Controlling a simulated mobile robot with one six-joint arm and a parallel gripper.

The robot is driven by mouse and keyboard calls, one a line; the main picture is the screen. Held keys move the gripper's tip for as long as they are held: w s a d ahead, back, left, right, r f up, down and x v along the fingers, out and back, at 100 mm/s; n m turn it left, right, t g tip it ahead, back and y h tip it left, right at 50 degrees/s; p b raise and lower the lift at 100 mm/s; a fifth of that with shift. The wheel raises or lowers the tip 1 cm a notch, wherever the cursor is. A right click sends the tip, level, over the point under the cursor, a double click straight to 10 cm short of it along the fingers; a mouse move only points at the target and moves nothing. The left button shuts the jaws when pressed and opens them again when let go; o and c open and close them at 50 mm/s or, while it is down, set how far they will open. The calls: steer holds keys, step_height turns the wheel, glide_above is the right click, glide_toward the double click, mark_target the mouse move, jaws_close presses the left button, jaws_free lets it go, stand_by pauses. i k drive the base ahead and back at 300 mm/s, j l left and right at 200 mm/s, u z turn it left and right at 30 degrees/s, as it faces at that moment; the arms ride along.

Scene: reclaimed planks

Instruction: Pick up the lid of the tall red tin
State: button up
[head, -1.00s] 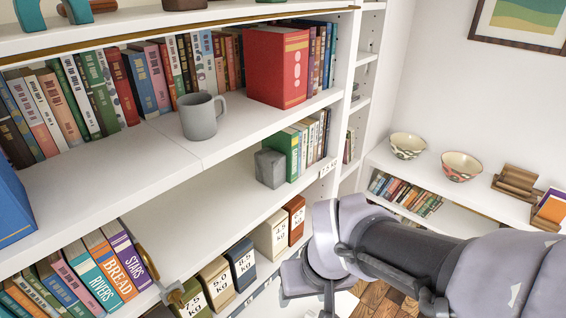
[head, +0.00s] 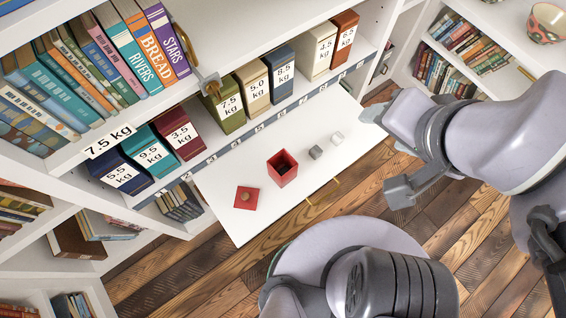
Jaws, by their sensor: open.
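The red tin (head: 283,172) stands open on a white pull-out board, and its inside looks dark. Its lid, a flat red square (head: 246,203) with a small brownish knob, lies on the board to the left of the tin, apart from it. My gripper (head: 397,150) is open and empty, to the right of the tin and over the board's right edge. One jaw shows above and one below in the picture. It is well apart from both tin and lid.
A grey cube (head: 316,152) and a white cube (head: 337,138) sit on the board (head: 225,172) between tin and gripper. A brass handle (head: 322,192) is on its front edge. Several weight-labelled boxes (head: 258,90) line the shelf behind. Wooden floor (head: 490,240) lies in front.

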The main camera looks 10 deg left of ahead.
mark_target(246, 197)
steer(key=u, duration=1.15)
steer(key=k+j+u, duration=0.1)
steer(key=u, duration=0.4)
